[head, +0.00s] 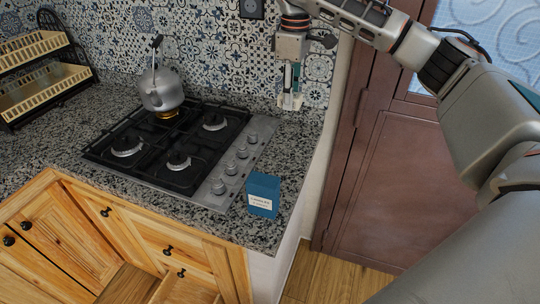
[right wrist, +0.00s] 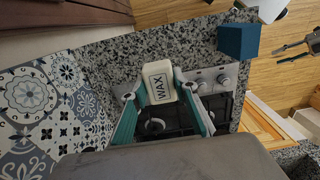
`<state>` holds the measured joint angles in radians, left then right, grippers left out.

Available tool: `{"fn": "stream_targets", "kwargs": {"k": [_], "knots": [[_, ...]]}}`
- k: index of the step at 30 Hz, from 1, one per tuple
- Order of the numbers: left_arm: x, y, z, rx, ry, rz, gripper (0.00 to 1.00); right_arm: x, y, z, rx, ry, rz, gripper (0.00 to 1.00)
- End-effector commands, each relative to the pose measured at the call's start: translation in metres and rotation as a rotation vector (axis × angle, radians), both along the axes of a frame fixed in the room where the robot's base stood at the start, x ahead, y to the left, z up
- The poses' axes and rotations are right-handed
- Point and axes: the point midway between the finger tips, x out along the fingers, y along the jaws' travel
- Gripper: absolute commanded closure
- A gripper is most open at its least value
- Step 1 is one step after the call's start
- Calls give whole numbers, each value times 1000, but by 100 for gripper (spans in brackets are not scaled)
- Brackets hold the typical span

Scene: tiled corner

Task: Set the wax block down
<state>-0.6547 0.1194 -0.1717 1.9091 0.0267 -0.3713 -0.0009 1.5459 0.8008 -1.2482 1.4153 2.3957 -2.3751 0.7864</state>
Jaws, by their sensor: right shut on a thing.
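The wax block (right wrist: 158,82) is a cream-white block marked WAX, held between the teal fingers of my right gripper (right wrist: 162,102). In the head view the block (head: 290,102) shows small and pale below the gripper (head: 291,88), near the tiled wall at the back right end of the granite counter (head: 290,140). I cannot tell whether its underside touches the counter. My left gripper (right wrist: 290,54) shows only at the right edge of the right wrist view, with two dark fingers apart; it is out of the head view.
A blue box (head: 263,195) with a white label stands at the counter's front right corner. A gas hob (head: 180,150) with a grey kettle (head: 160,90) lies to the left. A two-tier rack (head: 40,75) stands far left. Bare granite lies between the wall and the blue box.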

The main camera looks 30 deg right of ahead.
Motion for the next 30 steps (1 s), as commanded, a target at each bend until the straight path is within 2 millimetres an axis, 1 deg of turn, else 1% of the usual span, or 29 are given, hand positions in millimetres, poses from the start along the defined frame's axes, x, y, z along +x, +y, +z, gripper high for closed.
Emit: {"fn": "stream_targets", "kwargs": {"k": [4,7,14,21,24,27,30], "knots": [[0,0,0,0,0,0,60,0,0,-2,0,0,0,93],[0,0,0,0,0,0,60,-1,0,-14,1,3,1,93],[0,0,0,1,0,-1,60,-2,1,-66,3,6,0,93],[0,0,0,0,-1,-1,60,-2,1,-123,2,6,0,93],[0,0,1,0,-1,-1,60,-2,1,-143,2,4,0,93],[0,0,1,0,-1,-1,60,-1,0,-155,2,2,-2,93],[1,0,1,0,-1,-1,60,-1,0,-161,1,1,-1,93]]}}
